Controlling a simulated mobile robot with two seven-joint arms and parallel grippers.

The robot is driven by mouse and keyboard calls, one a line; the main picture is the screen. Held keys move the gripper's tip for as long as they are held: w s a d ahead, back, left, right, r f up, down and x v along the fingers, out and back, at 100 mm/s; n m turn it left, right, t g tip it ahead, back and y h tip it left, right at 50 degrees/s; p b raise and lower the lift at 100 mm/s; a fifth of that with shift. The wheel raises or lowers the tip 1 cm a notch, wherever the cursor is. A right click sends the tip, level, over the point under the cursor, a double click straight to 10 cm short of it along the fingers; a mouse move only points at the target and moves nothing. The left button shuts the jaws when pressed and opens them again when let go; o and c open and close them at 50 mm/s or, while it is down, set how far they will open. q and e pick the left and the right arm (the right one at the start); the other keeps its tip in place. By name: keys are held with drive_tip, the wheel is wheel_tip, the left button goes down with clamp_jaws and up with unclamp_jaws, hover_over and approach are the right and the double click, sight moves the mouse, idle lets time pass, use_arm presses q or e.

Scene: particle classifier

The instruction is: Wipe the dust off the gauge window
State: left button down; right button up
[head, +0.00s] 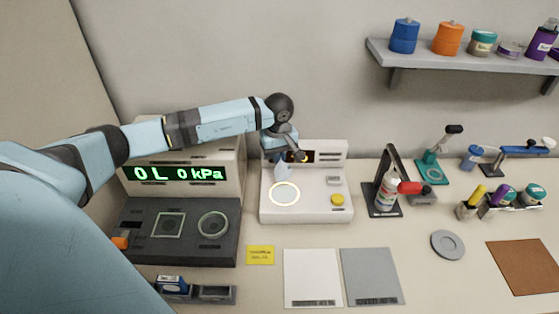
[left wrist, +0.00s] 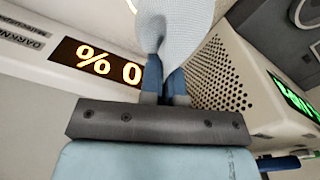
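My left gripper (head: 281,158) reaches in from the left over the white instrument (head: 305,211). In the left wrist view its blue fingers (left wrist: 164,76) are shut on a pale woven cloth (left wrist: 180,24). In the head view the cloth (head: 283,172) hangs just above the glowing round window (head: 285,194); I cannot tell if it touches. The orange display (head: 303,157) behind is partly hidden by the gripper; it also shows in the left wrist view (left wrist: 100,63). Which window is the gauge window, and any dust on it, I cannot tell. My right gripper is not in view.
A dark-based machine with a green display (head: 180,173) stands close on the left. A black stand with a bottle (head: 387,190) is on the right. A yellow note (head: 260,255), white sheet (head: 312,278) and grey sheet (head: 371,276) lie in front. A shelf (head: 460,58) hangs upper right.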

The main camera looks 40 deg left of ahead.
use_arm(q)
drive_tip(key=shift+r, duration=0.5)
idle(0.4)
